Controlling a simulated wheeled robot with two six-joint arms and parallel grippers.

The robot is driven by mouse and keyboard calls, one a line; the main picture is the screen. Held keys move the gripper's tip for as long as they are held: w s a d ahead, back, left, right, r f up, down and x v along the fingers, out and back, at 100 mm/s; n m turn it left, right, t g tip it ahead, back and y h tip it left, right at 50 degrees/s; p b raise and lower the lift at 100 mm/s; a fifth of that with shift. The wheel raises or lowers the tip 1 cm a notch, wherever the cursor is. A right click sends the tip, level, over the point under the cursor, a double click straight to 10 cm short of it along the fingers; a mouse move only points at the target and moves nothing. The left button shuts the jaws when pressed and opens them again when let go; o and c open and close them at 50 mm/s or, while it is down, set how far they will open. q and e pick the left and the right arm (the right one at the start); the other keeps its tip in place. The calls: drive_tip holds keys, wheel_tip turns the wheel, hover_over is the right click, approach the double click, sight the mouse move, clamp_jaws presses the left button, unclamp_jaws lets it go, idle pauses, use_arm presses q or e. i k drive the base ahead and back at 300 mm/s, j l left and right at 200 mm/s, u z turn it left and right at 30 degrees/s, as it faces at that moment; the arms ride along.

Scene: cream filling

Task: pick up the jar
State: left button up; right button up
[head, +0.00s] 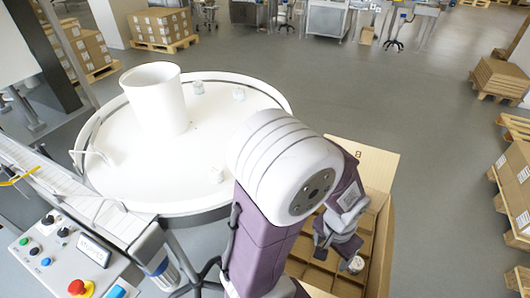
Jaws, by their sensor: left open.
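Another small pale jar (356,265) shows in the open cardboard box (378,165) on the right. My left gripper (338,250) is over that box, beside this jar, with its jaws open. I cannot tell whether it touches the jar. My arm hides part of the table and the box. My right gripper is not in view.
A large white cylinder (155,98) stands on the round table, which has a raised rim. A conveyor (60,185) and a control panel (75,265) with buttons are at the left. Stacked cartons (515,185) on pallets stand at the right.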

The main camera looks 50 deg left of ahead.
sight(216, 177)
drive_tip(key=l+u, duration=0.1)
drive_tip(key=u, duration=0.75)
drive_tip(key=k+l+u, duration=0.1)
drive_tip(key=u, duration=0.75)
drive_tip(key=k+u, duration=0.1)
drive_tip(key=u, duration=0.3)
drive_tip(key=i+u, duration=0.35)
drive_tip(key=k+j+z, duration=0.1)
drive_tip(key=k+z, duration=0.3)
drive_tip(key=j+z, duration=0.15)
drive_tip(key=z, duration=0.9)
drive_tip(key=i, duration=0.25)
drive_tip(key=u, duration=1.45)
drive_tip(key=i+j+u, duration=0.25)
drive_tip(key=j, duration=0.2)
drive_tip(key=i+j+u, duration=0.25)
drive_tip(key=j, duration=0.15)
